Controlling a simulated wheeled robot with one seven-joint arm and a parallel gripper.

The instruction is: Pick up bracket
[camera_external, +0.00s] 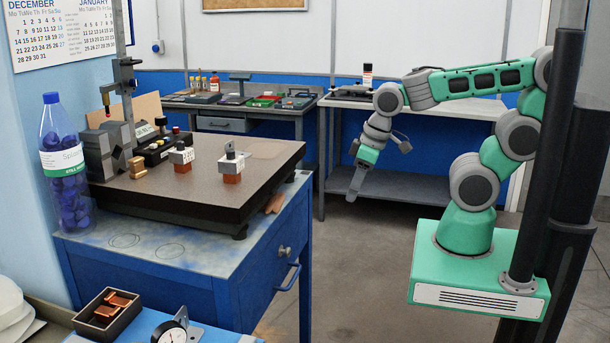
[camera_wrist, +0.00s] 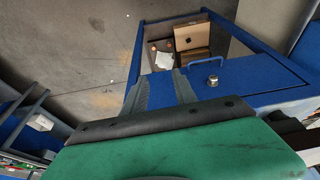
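A grey metal angle piece (camera_external: 183,320), which looks like a bracket, stands beside a round dial gauge (camera_external: 170,334) on the blue surface at the bottom of the external view. Its lower part is cut off by the frame edge. I cannot be sure that it is the task's bracket. My gripper (camera_external: 354,192) hangs in free air right of the blue cabinet, pointing down and well apart from the angle piece. In the wrist view its dark fingers (camera_wrist: 165,92) point toward the cabinet front, with no held object visible.
A dark granite plate (camera_external: 215,165) on the blue cabinet (camera_external: 190,285) bears blocks and two electrode holders. A bottle (camera_external: 62,160) stands at its left. A dark tray (camera_external: 108,313) with copper pieces lies in front. The floor between cabinet and my base is clear.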

